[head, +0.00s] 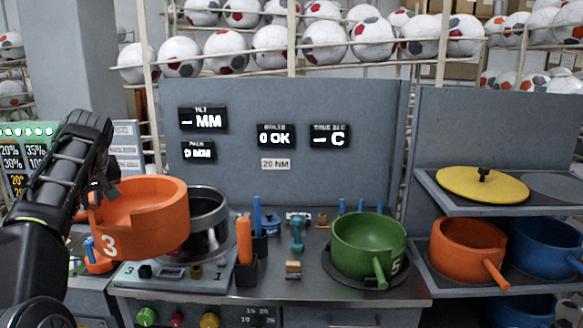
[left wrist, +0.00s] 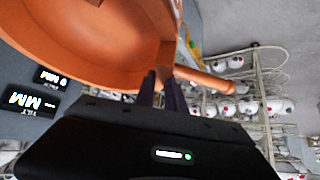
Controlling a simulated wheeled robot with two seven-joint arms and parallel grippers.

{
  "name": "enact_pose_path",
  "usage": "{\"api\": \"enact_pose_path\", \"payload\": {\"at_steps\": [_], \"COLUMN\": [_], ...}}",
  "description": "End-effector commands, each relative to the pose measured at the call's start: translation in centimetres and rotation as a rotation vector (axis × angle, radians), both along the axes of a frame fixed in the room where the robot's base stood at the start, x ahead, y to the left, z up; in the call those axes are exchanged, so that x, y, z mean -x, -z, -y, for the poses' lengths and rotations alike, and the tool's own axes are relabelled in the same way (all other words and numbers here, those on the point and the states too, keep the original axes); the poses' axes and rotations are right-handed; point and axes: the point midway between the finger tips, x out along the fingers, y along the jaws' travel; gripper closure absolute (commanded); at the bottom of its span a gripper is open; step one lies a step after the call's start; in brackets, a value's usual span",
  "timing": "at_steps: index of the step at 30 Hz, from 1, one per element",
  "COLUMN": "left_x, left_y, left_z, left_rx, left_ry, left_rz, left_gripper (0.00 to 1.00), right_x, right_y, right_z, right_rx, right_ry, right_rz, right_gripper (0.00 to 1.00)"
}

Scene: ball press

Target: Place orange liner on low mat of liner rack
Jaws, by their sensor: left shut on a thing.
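An orange liner (head: 140,225) marked 3 hangs tilted in the air at the left of the head view. My left gripper (head: 104,188) is shut on it at its left side. In the left wrist view the orange liner (left wrist: 90,45) fills the upper left, and my left fingers (left wrist: 160,88) close at its handle (left wrist: 203,80). The rack (head: 425,255) at the right has an upper and a lower shelf. A second orange pot (head: 465,245) and a blue pot (head: 545,245) stand on its lower shelf. My right gripper does not show.
A metal pot (head: 208,222) stands right behind the held liner. A green pot (head: 368,245) marked 5 sits on the bench with its handle toward me. Upright tools (head: 244,240) stand between them. A yellow lid (head: 482,184) lies on the upper shelf beside a bare grey round mat (head: 560,186).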

Motion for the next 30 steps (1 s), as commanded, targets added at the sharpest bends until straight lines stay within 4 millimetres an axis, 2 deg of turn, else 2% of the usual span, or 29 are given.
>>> {"api": "enact_pose_path", "payload": {"at_steps": [17, 25, 30], "left_x": [0.6, 1.2, 1.8], "left_y": [1.6, 3.7, 6.0], "left_z": [2.0, 4.3, 6.7], "left_rx": [0.000, 0.001, 0.001], "left_ry": [0.056, 0.119, 0.187], "left_rz": [0.006, 0.005, 0.004], "left_gripper": [1.00, 1.00, 1.00], "right_x": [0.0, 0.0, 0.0], "right_y": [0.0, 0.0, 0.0], "right_z": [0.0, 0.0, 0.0], "right_rx": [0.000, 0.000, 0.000], "right_ry": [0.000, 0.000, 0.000], "right_rz": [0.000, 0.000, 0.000], "right_gripper": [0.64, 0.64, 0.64]}}
